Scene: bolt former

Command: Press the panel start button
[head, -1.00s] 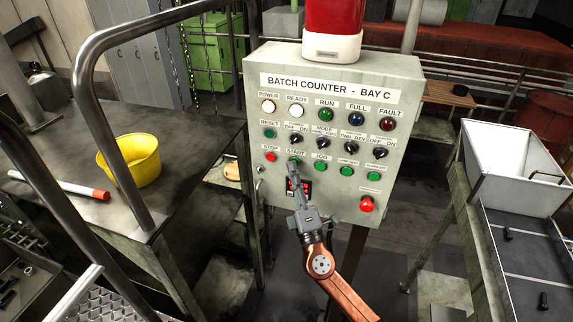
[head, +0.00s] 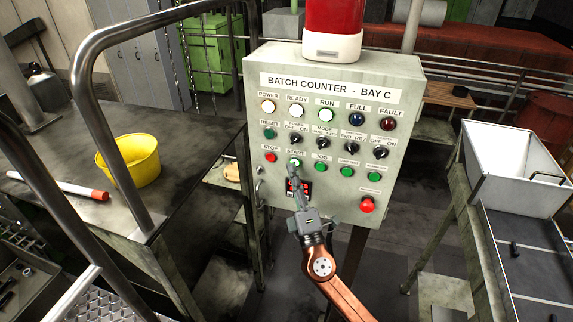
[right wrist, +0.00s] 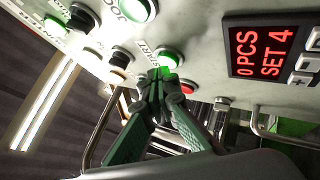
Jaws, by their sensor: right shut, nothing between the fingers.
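The grey control panel (head: 330,225) headed BATCH COUNTER - BAY C faces me. Its green START button (head: 295,161) is in the row below the knobs, right of the red STOP button (head: 270,157). My right gripper (head: 292,172) is shut and empty, its fingertips at the lower edge of START. In the right wrist view, the START button (right wrist: 169,57) glows green right at the closed fingertips (right wrist: 159,77), which cover part of it; I cannot tell whether they touch. The RUN lamp (head: 326,115) is brightly lit. My left gripper is out of view.
The counter display (right wrist: 262,52) reads 0 PCS, SET 4. A red mushroom button (head: 367,204) sits at the panel's lower right. Dark bolts lie on the belt (head: 535,275) at right, below a white hopper (head: 515,165). A yellow bucket (head: 139,160) stands on the left bench.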

